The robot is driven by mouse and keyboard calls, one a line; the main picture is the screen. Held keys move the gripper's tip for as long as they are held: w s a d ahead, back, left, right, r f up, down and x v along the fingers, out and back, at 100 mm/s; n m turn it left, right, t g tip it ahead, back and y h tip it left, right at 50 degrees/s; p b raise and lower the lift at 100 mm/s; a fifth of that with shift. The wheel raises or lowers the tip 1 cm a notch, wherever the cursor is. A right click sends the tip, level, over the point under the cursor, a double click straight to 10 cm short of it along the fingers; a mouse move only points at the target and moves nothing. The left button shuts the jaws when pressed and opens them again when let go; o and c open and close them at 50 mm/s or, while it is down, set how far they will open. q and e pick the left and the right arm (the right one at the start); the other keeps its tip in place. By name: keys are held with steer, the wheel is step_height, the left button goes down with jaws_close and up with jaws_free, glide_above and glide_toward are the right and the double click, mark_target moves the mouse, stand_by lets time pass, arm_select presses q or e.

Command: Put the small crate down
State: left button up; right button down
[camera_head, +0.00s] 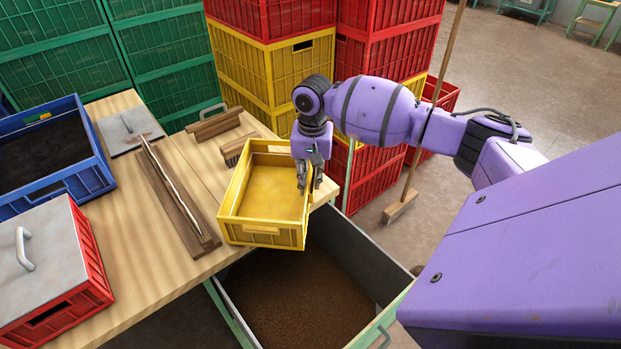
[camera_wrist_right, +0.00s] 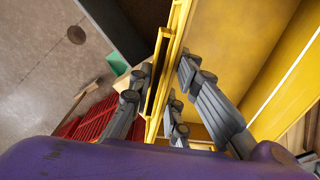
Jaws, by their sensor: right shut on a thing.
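The small crate (camera_head: 268,190) is yellow, open on top, and looks empty in the head view. It is at the right edge of the wooden table (camera_head: 140,245), with its near right corner reaching out over a grey bin. I cannot tell whether its base touches the table. My right gripper (camera_head: 308,182) is shut on the crate's right wall. In the right wrist view the fingers (camera_wrist_right: 165,95) stand on both sides of the yellow wall (camera_wrist_right: 172,60). My left gripper is not in view.
A grey bin (camera_head: 385,298) with brown granules (camera_head: 295,295) is below the table edge. A blue crate (camera_head: 80,185), a red crate with a grey lid (camera_head: 40,255), a dark wooden bar (camera_head: 175,200) and brushes (camera_head: 215,125) are on the table. Stacked crates and a broom (camera_head: 400,207) stand behind.

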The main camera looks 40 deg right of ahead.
steer(key=c, duration=1.6)
jaws_free()
steer(key=shift+f, duration=0.1)
steer(key=shift+c, duration=0.2)
